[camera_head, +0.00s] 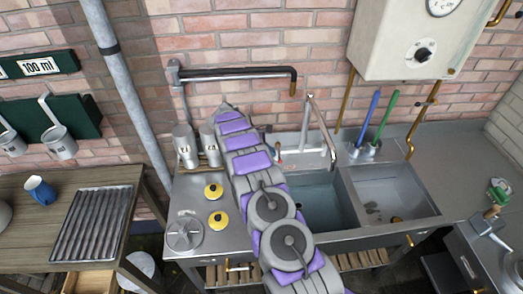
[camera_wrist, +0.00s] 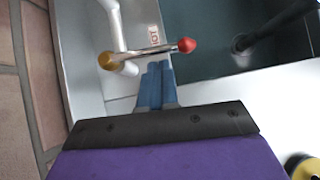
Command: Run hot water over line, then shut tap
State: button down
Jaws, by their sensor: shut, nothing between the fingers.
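In the wrist view my gripper (camera_wrist: 156,68) has its blue fingers shut together with nothing between them. Just past the fingertips is a tap lever (camera_wrist: 150,52), a metal bar with a red ball at its right end and an orange-yellow ball at its left. I cannot tell whether the fingers touch it. Part of a red "HOT" label (camera_wrist: 154,36) shows behind the bar. In the head view a pale metal tap (camera_head: 309,125) stands behind the sink (camera_head: 318,210). No running water shows. My arm hides part of the sink's left side. I cannot identify the line with certainty.
A dark pipe (camera_head: 235,74) with a brass end runs along the brick wall above my arm. A white heater (camera_head: 415,40) hangs at right. Blue and green brushes (camera_head: 372,115) stand behind the basins. Metal canisters (camera_head: 185,145) and yellow discs (camera_head: 213,190) are left of my arm.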

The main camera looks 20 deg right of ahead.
jog(key=shift+s+d+f, duration=0.1)
jog(key=shift+d+f, duration=0.05)
jog(key=shift+d, duration=0.2)
jog(key=shift+s+d+n+t+p, duration=0.3)
jog(key=shift+s+d+n+p, duration=0.1)
jog(key=shift+d+n+p, duration=0.15)
dwell(0.4)
jog(key=shift+a, duration=0.1)
